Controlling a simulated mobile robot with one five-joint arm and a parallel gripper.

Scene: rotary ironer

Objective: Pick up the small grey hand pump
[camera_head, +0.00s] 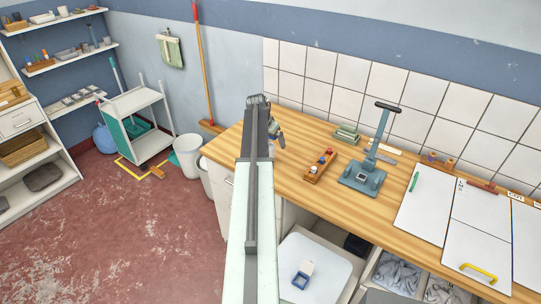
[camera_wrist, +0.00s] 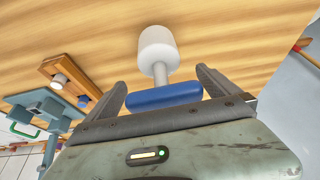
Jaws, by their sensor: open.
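The hand pump (camera_wrist: 158,45) shows in the wrist view as a pale grey-white cylinder with a thin stem and a blue crossbar handle (camera_wrist: 165,96). It is over the wooden worktop, just in front of my gripper (camera_wrist: 160,80). My gripper is open, with one finger on each side of the stem and handle. I see no clear grip on it, and whether the fingers touch the handle I cannot tell. The lower edge of the handle is close to the gripper body. In the head view my arm covers much of this spot and I cannot make out the pump.
The wooden worktop (camera_head: 295,190) carries a small wooden rack (camera_head: 318,168) with coloured knobs and a blue-grey lever press (camera_head: 363,178). Green folded cloths (camera_head: 346,134) lie near the tiled wall. White sheets (camera_head: 424,196) lie to the right. Bins (camera_head: 187,154) stand left of the counter.

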